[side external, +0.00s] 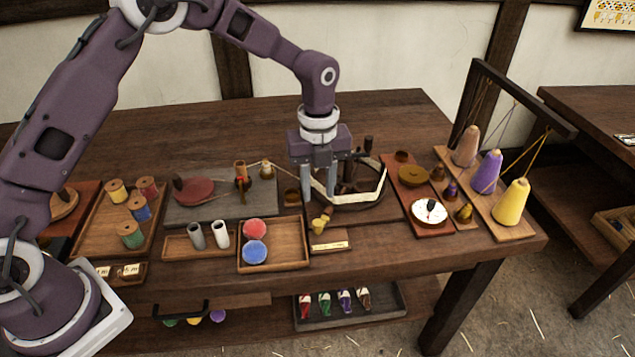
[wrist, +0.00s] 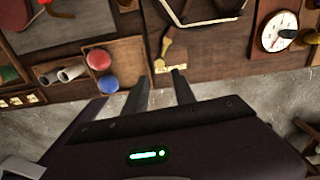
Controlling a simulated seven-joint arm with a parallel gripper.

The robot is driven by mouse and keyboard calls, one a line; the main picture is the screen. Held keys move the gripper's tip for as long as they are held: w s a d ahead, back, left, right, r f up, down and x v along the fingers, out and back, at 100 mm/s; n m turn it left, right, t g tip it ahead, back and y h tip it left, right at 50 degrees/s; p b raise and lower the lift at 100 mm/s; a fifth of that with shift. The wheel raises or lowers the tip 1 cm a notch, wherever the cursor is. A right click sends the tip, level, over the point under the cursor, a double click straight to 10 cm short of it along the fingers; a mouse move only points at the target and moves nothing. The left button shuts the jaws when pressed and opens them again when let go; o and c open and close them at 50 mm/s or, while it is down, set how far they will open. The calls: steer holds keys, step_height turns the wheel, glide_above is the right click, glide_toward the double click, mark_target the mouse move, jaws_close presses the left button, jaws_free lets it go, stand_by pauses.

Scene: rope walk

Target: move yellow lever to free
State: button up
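The yellow lever (side external: 321,222) stands out from a small wooden block near the front edge of the bench, right of the shallow tray. A pale label plate (side external: 329,245) is on the front of the block; its writing is too small to read. In the wrist view the lever (wrist: 166,47) shows as a yellowish handle just beyond the fingertips, with the label (wrist: 165,66) below it. My gripper (side external: 318,197) points down above and slightly behind the lever. Its two fingers (wrist: 162,75) are apart with nothing between them.
A wooden tray (side external: 300,264) with a red and a blue ball lies left of the lever. A round device with a pale angled frame (side external: 372,196) stands close behind right. A white dial (side external: 428,211) and thread cones (side external: 511,204) are farther right.

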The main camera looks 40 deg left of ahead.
mark_target(318, 222)
step_height(318, 222, down, 10)
steer(key=shift+f, duration=0.1)
stand_by(0.5)
steer(key=shift+w+d, duration=0.2)
steer(key=shift+d, duration=0.4)
steer(key=shift+w+d, duration=0.5)
steer(key=shift+d, duration=0.05)
steer(key=shift+w+d, duration=0.25)
steer(key=shift+w, duration=0.1)
steer(key=shift+w+d, duration=0.2)
steer(key=shift+w, duration=0.3)
steer(key=shift+w+d, duration=0.15)
steer(key=shift+w, duration=0.3)
steer(key=shift+s, duration=0.25)
step_height(318, 222, up, 7)
steer(key=shift+a, duration=0.1)
